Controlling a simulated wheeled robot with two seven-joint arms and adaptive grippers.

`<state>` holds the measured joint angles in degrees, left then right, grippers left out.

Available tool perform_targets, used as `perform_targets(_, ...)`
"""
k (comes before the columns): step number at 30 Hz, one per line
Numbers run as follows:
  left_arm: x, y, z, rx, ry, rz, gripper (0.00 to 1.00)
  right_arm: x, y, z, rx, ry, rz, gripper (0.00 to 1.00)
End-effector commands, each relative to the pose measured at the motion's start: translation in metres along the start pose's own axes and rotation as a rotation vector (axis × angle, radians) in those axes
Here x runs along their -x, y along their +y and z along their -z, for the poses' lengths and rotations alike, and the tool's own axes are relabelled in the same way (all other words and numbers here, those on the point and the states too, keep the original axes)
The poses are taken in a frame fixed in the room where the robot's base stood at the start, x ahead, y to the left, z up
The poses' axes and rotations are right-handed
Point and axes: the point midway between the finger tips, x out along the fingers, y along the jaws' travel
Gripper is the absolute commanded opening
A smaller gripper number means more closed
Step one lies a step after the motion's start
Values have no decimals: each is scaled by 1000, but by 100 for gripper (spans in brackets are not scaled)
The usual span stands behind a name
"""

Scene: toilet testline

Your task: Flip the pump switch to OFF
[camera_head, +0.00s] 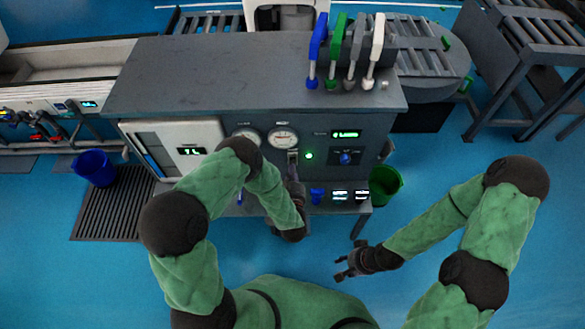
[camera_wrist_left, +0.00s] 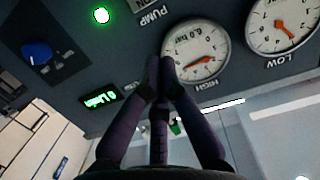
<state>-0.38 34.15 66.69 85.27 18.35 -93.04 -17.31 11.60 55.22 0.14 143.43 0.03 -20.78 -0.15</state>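The pump switch (camera_head: 293,156) is on the front panel of the dark console, just below the gauges and left of a lit green lamp (camera_head: 309,156). My left gripper (camera_head: 291,168) is right at the panel, just below the switch. In the left wrist view its fingers (camera_wrist_left: 160,64) are together with nothing visible between them. That view is upside down and shows the PUMP label (camera_wrist_left: 155,15) at the top edge beside the green lamp; the switch lever cannot be made out there. My right gripper (camera_head: 343,268) is open and empty, away from the console.
Two round gauges (camera_head: 283,138) sit above the switch. A blue knob (camera_head: 346,158) and a green display (camera_head: 345,134) are to its right. Several coloured levers (camera_head: 334,50) stand on the console top. A green bucket (camera_head: 385,183) stands at the right; a blue bucket (camera_head: 95,167) at the left.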

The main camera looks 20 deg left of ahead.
Motion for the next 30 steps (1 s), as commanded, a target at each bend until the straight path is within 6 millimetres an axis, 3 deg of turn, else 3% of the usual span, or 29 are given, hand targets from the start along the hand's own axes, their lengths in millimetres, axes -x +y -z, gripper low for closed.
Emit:
perform_targets(15, -93, -1, -3, 0, 0, 2, 0, -34, 12, 1, 0, 0, 0, 40)
perform_targets(21, -81, 0, -30, -2, -3, 0, 0, -46, 16, 2, 0, 0, 0, 40)
perform_targets(30, -76, 0, -39, -1, -1, 0, 0, -49, 18, 2, 0, 0, 0, 40)
